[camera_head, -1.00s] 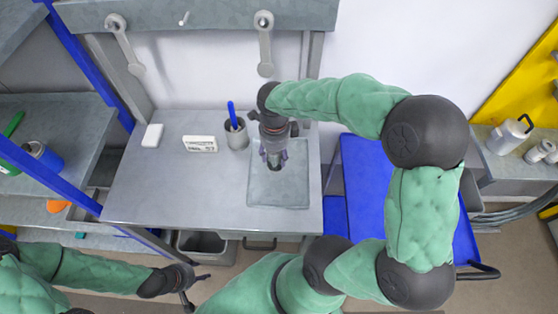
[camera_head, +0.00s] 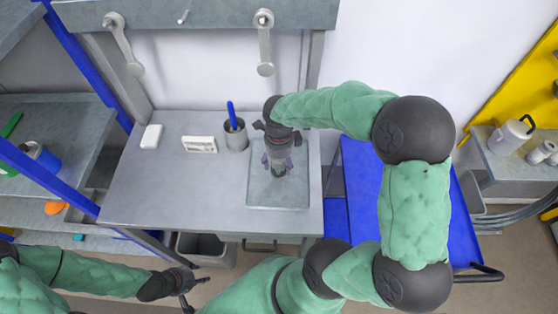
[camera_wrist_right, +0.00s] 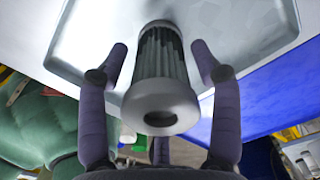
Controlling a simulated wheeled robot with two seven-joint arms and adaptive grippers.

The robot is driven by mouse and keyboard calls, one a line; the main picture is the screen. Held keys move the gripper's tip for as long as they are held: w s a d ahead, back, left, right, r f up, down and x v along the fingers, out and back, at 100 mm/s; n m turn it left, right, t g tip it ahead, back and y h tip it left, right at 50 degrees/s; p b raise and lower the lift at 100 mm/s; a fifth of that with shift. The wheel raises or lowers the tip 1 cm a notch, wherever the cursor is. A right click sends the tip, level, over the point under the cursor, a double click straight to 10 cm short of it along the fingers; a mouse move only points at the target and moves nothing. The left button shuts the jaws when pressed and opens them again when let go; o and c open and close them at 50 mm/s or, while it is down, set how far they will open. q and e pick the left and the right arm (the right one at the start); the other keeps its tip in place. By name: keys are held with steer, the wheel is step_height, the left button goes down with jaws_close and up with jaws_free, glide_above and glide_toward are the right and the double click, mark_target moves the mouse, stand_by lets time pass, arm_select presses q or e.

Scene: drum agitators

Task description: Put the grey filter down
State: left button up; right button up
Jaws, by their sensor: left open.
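The grey filter (camera_wrist_right: 160,72), a ribbed cylinder with a pale ring at its near end, stands on the grey tray (camera_head: 260,200) on the bench. In the head view, the filter (camera_head: 278,171) shows below my right gripper (camera_head: 278,162). In the right wrist view, the fingers of this gripper (camera_wrist_right: 160,55) are spread on both sides of the filter, with gaps visible. My left gripper (camera_head: 190,290) is open and empty at the lower left, in front of the bench.
A grey cup (camera_head: 236,138) with a blue item stands left of the tray. A small white display (camera_head: 200,145) and a white block (camera_head: 151,136) sit further left. The front left of the bench is clear. A blue cart (camera_head: 358,175) stands at the right.

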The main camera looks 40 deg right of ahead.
stand_by(0.3)
steer(key=shift+r, duration=0.15)
step_height(320, 180, up, 12)
steer(key=p, duration=0.2)
steer(key=shift+p, duration=0.3)
